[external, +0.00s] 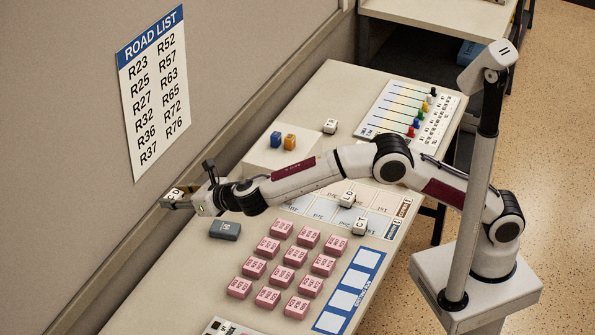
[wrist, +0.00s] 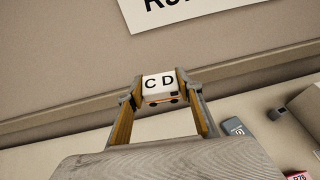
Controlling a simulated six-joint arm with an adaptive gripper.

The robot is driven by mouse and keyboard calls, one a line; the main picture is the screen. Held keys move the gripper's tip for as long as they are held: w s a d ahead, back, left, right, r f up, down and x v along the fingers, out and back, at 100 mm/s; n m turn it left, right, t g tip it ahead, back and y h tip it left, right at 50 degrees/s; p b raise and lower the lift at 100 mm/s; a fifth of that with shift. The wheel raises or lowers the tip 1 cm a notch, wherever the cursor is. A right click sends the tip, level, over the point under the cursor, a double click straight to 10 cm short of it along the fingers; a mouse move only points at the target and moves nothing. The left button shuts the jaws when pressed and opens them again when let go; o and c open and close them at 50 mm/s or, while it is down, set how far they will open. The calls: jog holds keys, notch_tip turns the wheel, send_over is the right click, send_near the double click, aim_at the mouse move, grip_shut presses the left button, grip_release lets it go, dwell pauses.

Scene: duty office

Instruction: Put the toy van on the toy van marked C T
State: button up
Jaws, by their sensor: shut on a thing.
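A white toy van (external: 174,194) is held in my gripper (external: 179,199) at the far left of the external view, close to the wall. In the wrist view the van (wrist: 158,85) reads C D and sits between the two fingertips of my gripper (wrist: 158,96), which is shut on it. It appears held above the table. The toy van marked C T (external: 360,227) stands on the printed sheet near the table's right edge, far to the right of my gripper. Nothing is seen on top of it.
Another white van (external: 347,199), seemingly marked L D, stands beside the C T van. A third white van (external: 330,126) is farther back.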

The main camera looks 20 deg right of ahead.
aim_at(175, 195)
notch_tip(175, 195, up, 5)
jog(key=shift+f, duration=0.1)
jog(key=w+d+n+g+y, duration=0.2)
jog(key=w+d+n+g, duration=0.1)
jog(key=w+d, duration=0.4)
jog(key=w, duration=0.3)
jog(key=shift+w+r, duration=0.3)
jog(key=shift+w, duration=0.1)
jog(key=shift+w+d+y, duration=0.25)
jog(key=shift+d+y, duration=0.05)
